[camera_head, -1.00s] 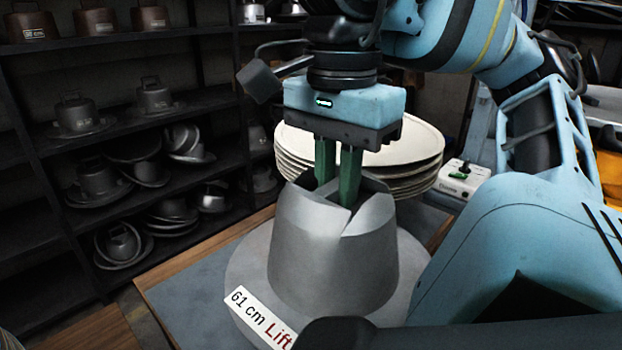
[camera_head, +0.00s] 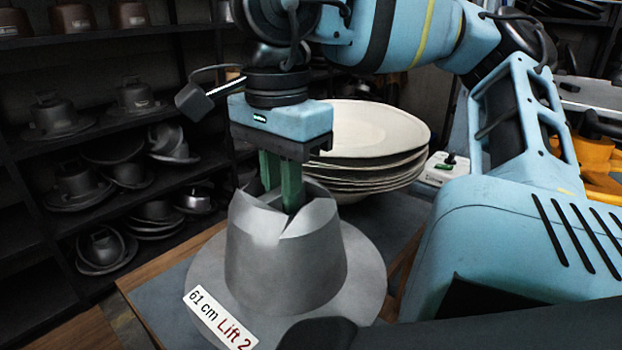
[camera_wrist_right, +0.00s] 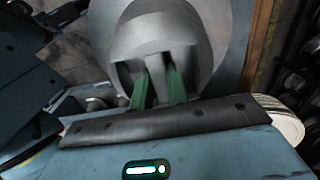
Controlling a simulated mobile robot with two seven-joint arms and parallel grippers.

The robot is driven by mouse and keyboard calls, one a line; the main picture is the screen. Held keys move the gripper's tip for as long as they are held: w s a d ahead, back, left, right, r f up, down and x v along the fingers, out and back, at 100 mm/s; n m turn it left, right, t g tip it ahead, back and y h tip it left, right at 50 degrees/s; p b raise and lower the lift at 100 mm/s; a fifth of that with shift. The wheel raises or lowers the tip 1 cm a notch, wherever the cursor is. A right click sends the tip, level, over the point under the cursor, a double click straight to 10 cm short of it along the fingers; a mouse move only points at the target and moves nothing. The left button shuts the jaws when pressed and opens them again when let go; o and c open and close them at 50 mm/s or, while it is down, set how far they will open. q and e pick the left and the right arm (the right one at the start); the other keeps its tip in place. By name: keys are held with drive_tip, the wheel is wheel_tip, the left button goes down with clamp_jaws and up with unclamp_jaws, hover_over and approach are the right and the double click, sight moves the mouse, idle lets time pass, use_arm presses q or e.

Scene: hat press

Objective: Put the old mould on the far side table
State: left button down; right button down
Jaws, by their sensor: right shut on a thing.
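The old mould (camera_head: 285,265) is a grey metal hat shape with a wide brim and a notched crown, with a white label reading "61 cm Lift 2" on its brim. It is upright in the head view. My right gripper (camera_head: 281,200) has its green fingers down in the crown's notch, shut on the mould. The right wrist view also shows the mould (camera_wrist_right: 190,35) beyond the green fingers (camera_wrist_right: 158,88). A grey-topped table with a wooden edge (camera_head: 150,300) shows below and behind the mould; whether the brim touches it I cannot tell. My left gripper is not in view.
A stack of pale, wide-brimmed discs (camera_head: 375,135) stands on the table behind the mould. A small white box (camera_head: 440,170) is beside the stack. Dark shelves (camera_head: 120,130) with several grey moulds line the left. Yellow equipment (camera_head: 597,160) is at the right.

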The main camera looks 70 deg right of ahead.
drive_tip(key=w+d, duration=0.1)
drive_tip(key=w, duration=0.7)
drive_tip(key=shift+w+f, duration=0.3)
drive_tip(key=shift+w, duration=0.1)
drive_tip(key=shift+w+f+b, duration=0.15)
drive_tip(key=shift+w+f, duration=0.05)
drive_tip(key=shift+f, duration=0.75)
drive_tip(key=shift+w+f+b, duration=0.15)
drive_tip(key=shift+f, duration=0.9)
drive_tip(key=c, duration=1.4)
unclamp_jaws()
drive_tip(key=shift+o, duration=0.2)
